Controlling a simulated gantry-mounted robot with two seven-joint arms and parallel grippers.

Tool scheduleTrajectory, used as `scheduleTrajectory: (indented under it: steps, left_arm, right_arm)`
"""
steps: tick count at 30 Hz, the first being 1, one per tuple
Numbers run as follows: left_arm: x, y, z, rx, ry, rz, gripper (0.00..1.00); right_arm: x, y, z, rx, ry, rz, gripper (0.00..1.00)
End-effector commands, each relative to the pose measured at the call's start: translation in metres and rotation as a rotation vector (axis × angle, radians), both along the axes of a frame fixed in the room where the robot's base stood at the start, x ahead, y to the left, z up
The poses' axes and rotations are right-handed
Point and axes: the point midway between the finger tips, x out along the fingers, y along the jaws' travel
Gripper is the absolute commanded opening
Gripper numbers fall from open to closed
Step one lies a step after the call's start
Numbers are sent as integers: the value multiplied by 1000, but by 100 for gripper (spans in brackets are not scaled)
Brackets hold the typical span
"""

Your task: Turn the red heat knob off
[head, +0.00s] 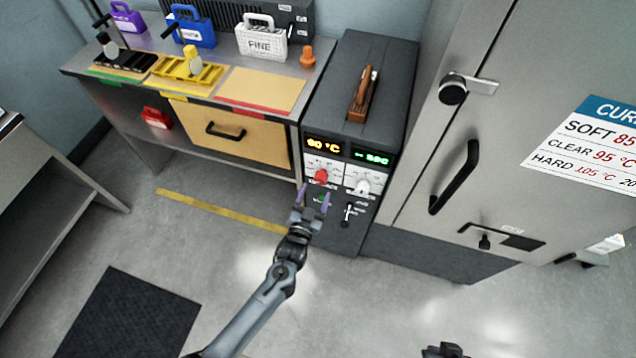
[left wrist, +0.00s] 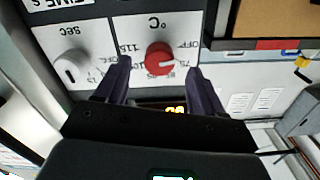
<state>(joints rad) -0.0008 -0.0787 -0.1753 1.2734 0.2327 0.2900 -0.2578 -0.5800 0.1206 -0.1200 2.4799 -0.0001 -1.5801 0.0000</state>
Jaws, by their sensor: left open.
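The red heat knob (head: 320,176) sits on a white dial plate on the front of the dark control box (head: 338,85). The left wrist view shows the red knob (left wrist: 160,58) ringed by temperature marks, with an OFF mark. I cannot tell exactly which mark it points to. My left gripper (head: 316,192) is open just in front of the knob. In the left wrist view its fingers (left wrist: 160,82) lie on either side of the knob, with gaps showing. A small part of what looks like my right gripper (head: 445,351) shows at the bottom edge; its fingers are unclear.
A white timer knob (head: 362,186) is close beside the red one, and a small lever (head: 347,212) is below. An orange display (head: 324,146) is lit above the red knob. A bench (head: 200,88) stands left, a steel cabinet (head: 450,150) right. Open floor lies in front.

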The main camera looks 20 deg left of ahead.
Motion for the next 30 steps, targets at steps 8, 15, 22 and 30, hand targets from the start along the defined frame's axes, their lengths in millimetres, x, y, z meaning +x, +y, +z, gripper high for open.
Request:
scheduleTrajectory:
  steps: [8,15,22,30]
  left_arm:
    - [-41,-1,-1,1,3,1,69]
    - [-52,-2,-1,1,2,0,69]
    - [-52,-2,-1,1,2,0,69]
    - [-57,-1,-7,1,13,0,69]
  right_arm:
    - [0,1,8,5,0,-4,0]
    - [0,1,9,5,0,-4,0]
    - [0,1,9,2,0,-1,0]
    - [0,-1,9,-5,0,3,0]
